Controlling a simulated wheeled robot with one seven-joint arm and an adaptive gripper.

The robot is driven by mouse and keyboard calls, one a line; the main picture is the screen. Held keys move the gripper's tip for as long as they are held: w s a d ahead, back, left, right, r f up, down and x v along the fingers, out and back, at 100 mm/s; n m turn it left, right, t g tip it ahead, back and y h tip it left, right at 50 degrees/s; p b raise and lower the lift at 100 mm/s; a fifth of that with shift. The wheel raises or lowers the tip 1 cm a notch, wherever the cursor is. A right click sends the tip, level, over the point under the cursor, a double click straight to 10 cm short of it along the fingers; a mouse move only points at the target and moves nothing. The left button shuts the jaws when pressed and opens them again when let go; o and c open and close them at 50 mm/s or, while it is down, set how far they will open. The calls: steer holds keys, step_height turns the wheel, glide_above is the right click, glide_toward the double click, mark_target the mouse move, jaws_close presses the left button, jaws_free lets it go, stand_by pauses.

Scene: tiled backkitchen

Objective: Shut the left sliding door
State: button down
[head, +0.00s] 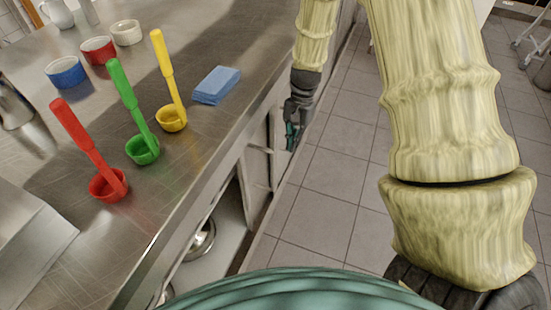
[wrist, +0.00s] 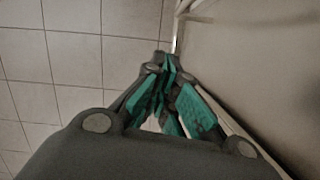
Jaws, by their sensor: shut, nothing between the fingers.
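The counter's cabinet front has pale sliding door panels (head: 256,162) at its far part, seen steeply from the side. The near part is open, with a metal pot (head: 201,240) on the shelf inside. I cannot clearly tell the left sliding door from the panel beside it. My gripper (head: 291,137) is shut and empty, low beside the cabinet front, on the aisle side of the panels. In the wrist view its teal fingers (wrist: 168,68) meet next to a pale flat surface (wrist: 260,60) on the right. Whether they touch it cannot be told.
On the steel counter (head: 190,125) are red (head: 107,186), green (head: 143,151) and yellow (head: 171,119) ladles, a blue sponge (head: 216,85) and several small bowls.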

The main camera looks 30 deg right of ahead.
steer(key=s+a+f+b, duration=0.1)
steer(key=a+f, duration=0.4)
steer(key=f, duration=0.3)
steer(key=shift+s+a+b, duration=0.3)
steer(key=shift+s, duration=0.1)
stand_by(0.5)
